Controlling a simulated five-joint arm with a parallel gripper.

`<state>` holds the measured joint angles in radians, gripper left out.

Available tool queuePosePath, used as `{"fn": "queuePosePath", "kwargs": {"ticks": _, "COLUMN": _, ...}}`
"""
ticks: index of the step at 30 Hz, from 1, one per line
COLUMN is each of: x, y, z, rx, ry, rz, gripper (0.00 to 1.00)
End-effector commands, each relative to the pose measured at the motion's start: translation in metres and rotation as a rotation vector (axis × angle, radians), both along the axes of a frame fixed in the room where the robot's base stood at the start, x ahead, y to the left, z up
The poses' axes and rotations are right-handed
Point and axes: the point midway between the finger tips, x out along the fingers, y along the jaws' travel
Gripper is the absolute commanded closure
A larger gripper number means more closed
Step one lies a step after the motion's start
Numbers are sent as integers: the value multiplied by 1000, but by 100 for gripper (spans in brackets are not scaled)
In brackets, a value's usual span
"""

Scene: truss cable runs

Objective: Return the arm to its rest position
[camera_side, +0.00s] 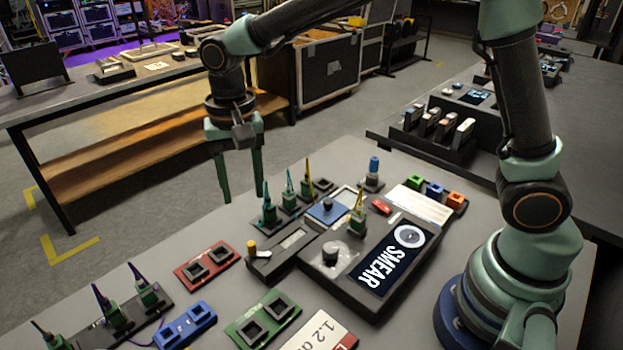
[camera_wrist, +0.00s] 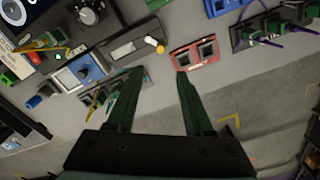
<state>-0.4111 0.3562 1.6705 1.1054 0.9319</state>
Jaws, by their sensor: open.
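My gripper (camera_side: 238,195) hangs open and empty at the far edge of the grey table (camera_side: 218,222) in the side view, fingers pointing down. In the wrist view my gripper (camera_wrist: 159,74) shows its two green fingers apart with only table and floor between them. My arm reaches from its base at the right across the top of the side view. The fingers are beyond the red two-socket block (camera_side: 207,265) and left of a rack holding green plugs (camera_side: 268,211). The red block (camera_wrist: 194,54) also shows in the wrist view, past the fingertips.
A black console with a "SMEAR" screen (camera_side: 383,266) sits mid-table. A blue socket block (camera_side: 185,325), a green socket block (camera_side: 262,320) and a rack of green plugs with purple cables (camera_side: 115,315) lie in front. A wooden-shelved bench (camera_side: 130,133) stands behind, with floor between.

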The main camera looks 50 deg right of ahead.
Motion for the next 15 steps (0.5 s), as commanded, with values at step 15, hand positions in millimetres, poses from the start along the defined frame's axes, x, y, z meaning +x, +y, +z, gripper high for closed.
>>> {"fn": "queuePosePath", "kwargs": {"ticks": 15, "x": -47, "y": -102, "z": 72, "rx": 14, "ry": -246, "rz": 247, "gripper": 48}}
